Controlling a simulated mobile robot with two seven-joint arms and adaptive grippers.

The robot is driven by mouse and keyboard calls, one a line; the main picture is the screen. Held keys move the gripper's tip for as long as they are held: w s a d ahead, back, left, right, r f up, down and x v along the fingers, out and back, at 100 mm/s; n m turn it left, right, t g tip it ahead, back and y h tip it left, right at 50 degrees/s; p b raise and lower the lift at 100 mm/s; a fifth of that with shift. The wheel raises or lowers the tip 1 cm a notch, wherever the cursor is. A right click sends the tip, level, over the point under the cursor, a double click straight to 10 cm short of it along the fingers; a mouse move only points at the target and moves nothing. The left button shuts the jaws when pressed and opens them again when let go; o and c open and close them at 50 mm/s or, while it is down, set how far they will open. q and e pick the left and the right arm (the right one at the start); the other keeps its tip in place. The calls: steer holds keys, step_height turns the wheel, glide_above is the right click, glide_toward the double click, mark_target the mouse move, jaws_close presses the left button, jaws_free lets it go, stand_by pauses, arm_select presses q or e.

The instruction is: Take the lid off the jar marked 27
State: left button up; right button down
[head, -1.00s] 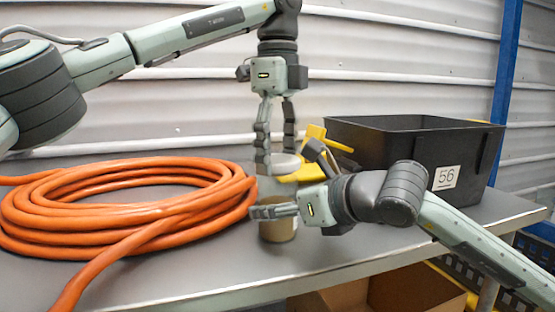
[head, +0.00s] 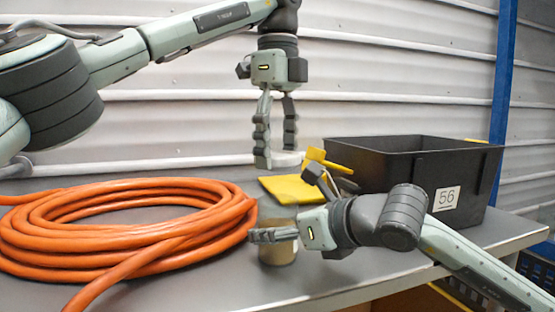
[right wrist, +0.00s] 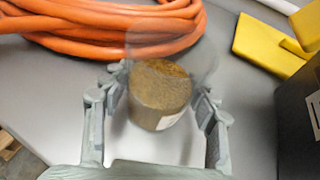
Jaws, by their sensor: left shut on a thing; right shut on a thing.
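The jar (head: 279,254) stands upright on the grey table, clear-walled with brown substrate inside. It also shows in the right wrist view (right wrist: 160,95), with its top open. A white label edge shows on it, but I cannot read a number. My right gripper (head: 270,235) is shut around the jar's side; in the right wrist view (right wrist: 158,100) its fingers flank the jar. My left gripper (head: 276,153) points down above the jar, shut on the pale round lid (head: 288,159). The lid is apart from the jar, well above it.
A coiled orange hose (head: 120,228) lies left of the jar, close to it. A yellow scoop-like thing (head: 290,190) lies behind the jar. A black bin (head: 400,165) marked 56 stands at the back right. The table's front edge (head: 330,297) is near the jar.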

steer(key=shift+c, duration=2)
jaws_free()
steer(key=shift+d, duration=0.1)
